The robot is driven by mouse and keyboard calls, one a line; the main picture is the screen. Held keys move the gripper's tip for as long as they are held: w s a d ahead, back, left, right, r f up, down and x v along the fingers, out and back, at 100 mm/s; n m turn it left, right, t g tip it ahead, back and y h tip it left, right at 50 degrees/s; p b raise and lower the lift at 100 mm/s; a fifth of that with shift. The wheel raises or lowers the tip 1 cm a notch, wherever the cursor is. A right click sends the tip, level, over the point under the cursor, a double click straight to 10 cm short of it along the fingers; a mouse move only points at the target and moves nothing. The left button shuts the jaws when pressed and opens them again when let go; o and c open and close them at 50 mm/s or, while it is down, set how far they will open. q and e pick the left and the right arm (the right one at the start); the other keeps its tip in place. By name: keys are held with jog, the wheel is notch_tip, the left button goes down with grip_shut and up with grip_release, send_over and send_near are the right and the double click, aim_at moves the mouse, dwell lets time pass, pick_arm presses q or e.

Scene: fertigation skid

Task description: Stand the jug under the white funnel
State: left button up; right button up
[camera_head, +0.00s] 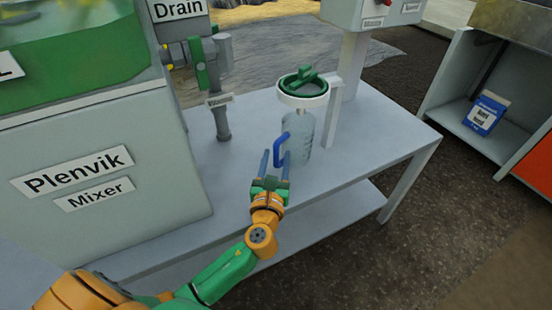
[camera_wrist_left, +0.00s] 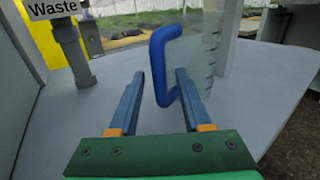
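The clear jug (camera_head: 299,137) with a blue handle (camera_head: 280,150) stands upright on the grey bench, below the white funnel (camera_head: 303,95). The funnel holds a green valve-like piece and sits on a white bracket. My left gripper (camera_head: 275,160) is open at the handle, its two blue fingers spread. In the left wrist view the blue handle (camera_wrist_left: 163,62) shows between and beyond the fingertips (camera_wrist_left: 157,75), with a gap to each finger. The jug body (camera_wrist_left: 200,45) is behind the right finger. The right gripper is not in view.
The Plenvik mixer tank (camera_head: 110,170) stands at the left of the bench. A waste pipe (camera_head: 221,120) rises left of the jug. A white post (camera_head: 348,70) stands behind right. The bench (camera_head: 375,135) is clear at right. A blue and white carton (camera_head: 486,112) is on a shelf.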

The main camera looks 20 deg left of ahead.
pick_arm(q)
jog(key=shift+s+r, duration=0.1)
jog(key=shift+s, duration=0.05)
jog(key=v, duration=1.1)
jog(key=shift+d+p, duration=0.1)
jog(key=shift+p, duration=0.25)
jog(key=shift+s+d+r, duration=0.1)
jog(key=shift+s, duration=0.25)
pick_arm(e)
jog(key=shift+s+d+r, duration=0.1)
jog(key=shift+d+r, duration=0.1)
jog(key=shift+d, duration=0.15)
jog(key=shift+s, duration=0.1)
